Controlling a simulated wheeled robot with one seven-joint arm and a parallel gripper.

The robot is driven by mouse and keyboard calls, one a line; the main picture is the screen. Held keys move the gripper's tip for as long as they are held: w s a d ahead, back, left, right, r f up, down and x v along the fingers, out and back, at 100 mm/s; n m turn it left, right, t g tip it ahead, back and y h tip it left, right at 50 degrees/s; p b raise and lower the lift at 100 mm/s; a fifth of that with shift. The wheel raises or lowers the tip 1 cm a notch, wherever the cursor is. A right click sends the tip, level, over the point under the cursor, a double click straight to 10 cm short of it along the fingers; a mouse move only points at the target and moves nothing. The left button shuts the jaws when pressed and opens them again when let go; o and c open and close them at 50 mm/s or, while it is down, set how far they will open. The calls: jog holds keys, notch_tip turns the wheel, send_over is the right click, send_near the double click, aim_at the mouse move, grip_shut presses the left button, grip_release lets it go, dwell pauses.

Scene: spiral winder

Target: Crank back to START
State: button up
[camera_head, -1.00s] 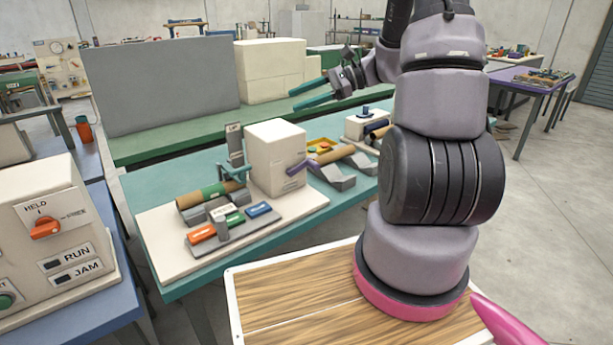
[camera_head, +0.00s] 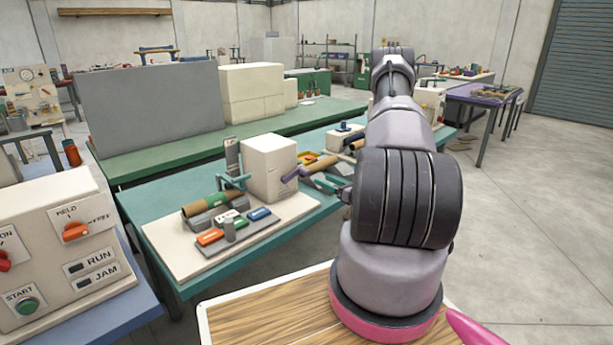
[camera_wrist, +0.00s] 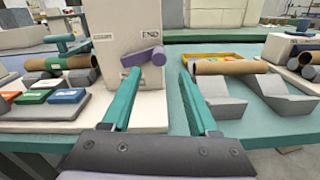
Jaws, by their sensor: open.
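The winder box (camera_head: 272,165) is pale and stands on the teal table. A purple crank (camera_head: 293,174) sticks out from its face and also shows in the wrist view (camera_wrist: 143,57), just below the END label (camera_wrist: 152,35). A second small label (camera_wrist: 103,37) on the left of that face is too blurred to read. My gripper (camera_wrist: 160,74) has teal fingers, spread apart and empty. In the wrist view the crank lies just beyond the left fingertip. In the head view my gripper (camera_head: 320,182) is right of the crank, partly hidden by my arm.
A cardboard tube (camera_wrist: 230,67) lies on grey cradles (camera_wrist: 280,92) right of the winder. Left of it are a green-banded tube (camera_head: 207,205) and coloured blocks (camera_head: 210,237). A control box (camera_head: 60,255) with START, RUN and JAM labels stands at left.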

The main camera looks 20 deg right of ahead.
aim_at(309, 173)
jog(key=x, duration=0.9)
grip_shut()
dwell(1.2)
